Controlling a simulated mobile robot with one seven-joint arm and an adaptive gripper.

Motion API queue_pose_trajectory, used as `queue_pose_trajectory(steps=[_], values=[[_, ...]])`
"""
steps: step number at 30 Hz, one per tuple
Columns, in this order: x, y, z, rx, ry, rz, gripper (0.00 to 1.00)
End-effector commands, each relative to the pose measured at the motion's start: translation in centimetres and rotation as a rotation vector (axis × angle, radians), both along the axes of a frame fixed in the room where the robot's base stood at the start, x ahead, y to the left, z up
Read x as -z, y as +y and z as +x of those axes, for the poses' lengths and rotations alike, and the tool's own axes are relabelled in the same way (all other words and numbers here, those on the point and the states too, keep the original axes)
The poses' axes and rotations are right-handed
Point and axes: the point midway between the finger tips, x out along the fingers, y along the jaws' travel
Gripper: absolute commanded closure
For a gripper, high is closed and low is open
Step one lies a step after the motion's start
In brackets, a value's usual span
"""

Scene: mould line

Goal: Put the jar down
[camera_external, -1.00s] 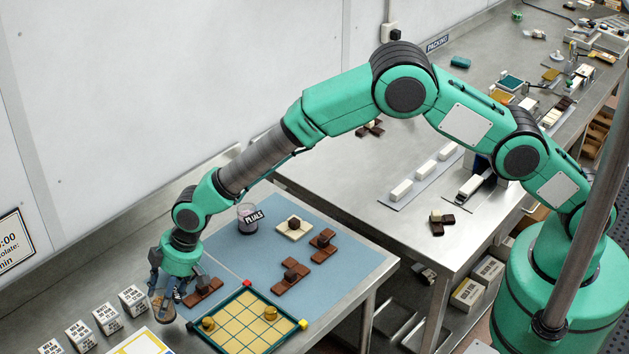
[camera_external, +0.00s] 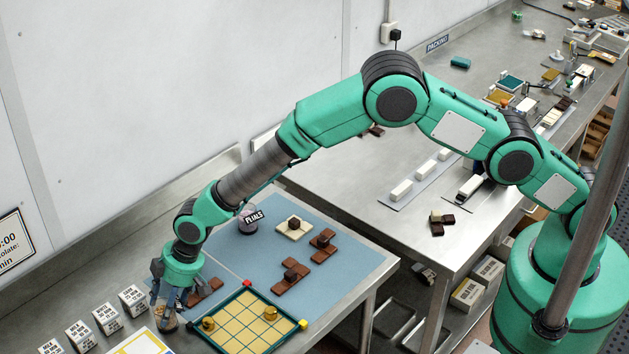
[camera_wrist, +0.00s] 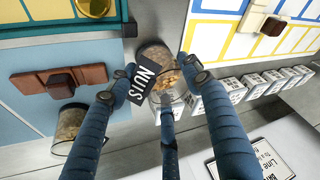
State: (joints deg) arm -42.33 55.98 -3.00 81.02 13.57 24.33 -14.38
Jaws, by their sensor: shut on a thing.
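The jar is clear, holds brown nuts and has a black NUTS label (camera_wrist: 145,82). In the wrist view the jar (camera_wrist: 167,98) sits between my blue fingers. My gripper (camera_external: 172,312) is shut on it, pointing down at the left bench beside the blue mat. In the external view the fingers partly cover the jar (camera_external: 171,323), low over the steel strip left of the green-framed grid board. I cannot tell whether its base touches the bench. A second glass vessel with brown contents (camera_wrist: 70,124) shows at the left of the wrist view.
The grid board (camera_external: 245,322) with gold pieces is close on the right. White labelled boxes (camera_external: 107,318) line the left. The blue mat (camera_external: 335,243) carries chocolate pieces and another labelled jar (camera_external: 247,221). A yellow-edged sheet (camera_external: 140,343) lies in front.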

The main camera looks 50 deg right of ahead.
Motion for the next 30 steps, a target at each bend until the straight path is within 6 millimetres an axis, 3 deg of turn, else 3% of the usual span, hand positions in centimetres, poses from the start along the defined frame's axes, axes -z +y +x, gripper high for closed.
queue_pose_trajectory(steps=[8, 9, 12, 30], values=[[0.2, 0.0, 0.0, 0.0, 0.0, 0.0, 0.8], [0.3, 0.0, 0.0, 0.0, 0.001, -0.001, 0.49], [0.3, 0.0, 0.0, 0.0, 0.001, -0.001, 0.32], [-0.7, -0.2, -0.1, 0.0, -0.001, 0.001, 0.32]])
